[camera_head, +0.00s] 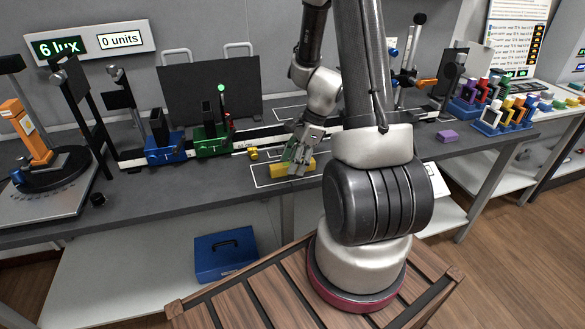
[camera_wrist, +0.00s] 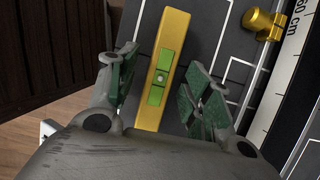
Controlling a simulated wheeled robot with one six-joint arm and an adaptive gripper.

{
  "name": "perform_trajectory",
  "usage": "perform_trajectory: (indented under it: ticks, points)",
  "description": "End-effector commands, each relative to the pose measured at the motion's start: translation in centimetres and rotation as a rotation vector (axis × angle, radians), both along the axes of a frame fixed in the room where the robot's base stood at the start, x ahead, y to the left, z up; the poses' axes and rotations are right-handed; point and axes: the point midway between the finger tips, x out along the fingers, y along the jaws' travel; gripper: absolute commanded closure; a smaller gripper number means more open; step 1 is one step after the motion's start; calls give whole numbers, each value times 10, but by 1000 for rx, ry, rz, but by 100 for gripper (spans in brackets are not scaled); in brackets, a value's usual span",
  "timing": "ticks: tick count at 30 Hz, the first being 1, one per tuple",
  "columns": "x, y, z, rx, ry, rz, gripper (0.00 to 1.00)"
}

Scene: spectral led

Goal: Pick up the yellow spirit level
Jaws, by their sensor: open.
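The yellow spirit level (camera_head: 287,170) lies on the dark bench top, inside a white outlined rectangle near the front edge. In the wrist view the level (camera_wrist: 174,38) is a long yellow bar with a green vial section in its middle. My gripper (camera_head: 297,165) is right above the level in the head view and hides part of it. In the wrist view my gripper (camera_wrist: 158,80) is open, with one green-padded finger on each side of the bar. Gaps show between the pads and the bar. I cannot tell how far above the bench the fingertips are.
A small yellow knob (camera_wrist: 262,24) and a scaled rail (camera_wrist: 296,40) lie to the right in the wrist view. Behind the level stand a green holder (camera_head: 212,139) and a blue holder (camera_head: 165,149) on the rail. A purple block (camera_head: 447,136) lies farther right.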

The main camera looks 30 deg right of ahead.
Motion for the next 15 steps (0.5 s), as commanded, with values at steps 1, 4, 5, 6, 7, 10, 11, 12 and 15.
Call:
perform_trajectory:
  ticks: [1,4,5,6,7,10,11,12,15]
  points:
    - [0,0,0,0,0,0,55]
    - [0,0,0,0,0,0,74]
    - [0,0,0,0,0,0,79]
    - [0,0,0,0,0,0,86]
    - [0,0,0,0,0,0,92]
    - [0,0,0,0,0,1,100]
    - [0,0,0,0,0,1,100]
    - [0,0,0,0,0,1,100]
    - [0,0,1,0,0,1,100]
